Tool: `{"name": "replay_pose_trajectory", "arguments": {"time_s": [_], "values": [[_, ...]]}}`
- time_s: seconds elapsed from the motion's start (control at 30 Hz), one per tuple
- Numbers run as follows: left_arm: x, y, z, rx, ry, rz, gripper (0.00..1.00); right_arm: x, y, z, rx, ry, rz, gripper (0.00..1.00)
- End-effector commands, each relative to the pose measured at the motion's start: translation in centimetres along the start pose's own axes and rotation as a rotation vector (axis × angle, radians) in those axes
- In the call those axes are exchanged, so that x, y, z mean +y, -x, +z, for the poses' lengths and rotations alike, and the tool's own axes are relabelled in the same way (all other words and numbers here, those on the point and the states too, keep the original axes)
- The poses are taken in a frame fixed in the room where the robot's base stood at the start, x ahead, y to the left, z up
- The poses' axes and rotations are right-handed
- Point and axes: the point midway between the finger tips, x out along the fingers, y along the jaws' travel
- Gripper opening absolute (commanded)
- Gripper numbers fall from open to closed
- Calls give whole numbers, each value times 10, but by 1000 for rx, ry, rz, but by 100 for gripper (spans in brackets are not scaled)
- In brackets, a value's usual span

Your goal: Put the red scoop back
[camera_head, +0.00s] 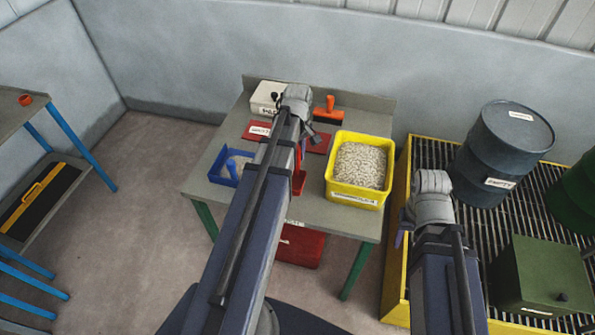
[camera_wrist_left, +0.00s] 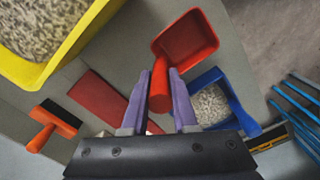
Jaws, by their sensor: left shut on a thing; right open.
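The red scoop (camera_head: 299,184) is over the table between the blue bin and the yellow bin; my left arm partly covers it in the head view. In the left wrist view, the scoop (camera_wrist_left: 188,44) has its handle between the purple fingers of my left gripper (camera_wrist_left: 161,88), which is shut on it. The scoop's bowl points away from the gripper and looks empty. A flat red mat (camera_head: 318,141) with a white label lies behind on the table; it also shows in the left wrist view (camera_wrist_left: 103,98). My right gripper (camera_head: 401,234) is open, beside the yellow-edged pallet.
The yellow bin (camera_head: 355,197) of pale pellets stands right on the grey table (camera_head: 213,194). The small blue bin (camera_head: 217,168) holds pale material. An orange-handled brush (camera_head: 328,109) and white box (camera_head: 266,98) stand behind. A dark drum (camera_head: 500,150) is on the pallet (camera_head: 399,195).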

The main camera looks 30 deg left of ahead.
Motion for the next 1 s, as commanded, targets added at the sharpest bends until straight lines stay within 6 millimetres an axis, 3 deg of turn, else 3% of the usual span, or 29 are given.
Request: {"name": "replay_pose_trajectory", "arguments": {"time_s": [0.27,0.53,0.97,1.0], "values": [[0,-9,0,0,0,0,0,-1,-9,0,0,0,0,50],[0,-40,0,0,0,0,0,-4,-40,-2,0,0,0,50],[0,-44,0,0,0,0,0,-4,-43,-2,0,0,0,50],[0,-44,0,0,0,0,28,-4,-43,-3,0,0,0,50]]}}
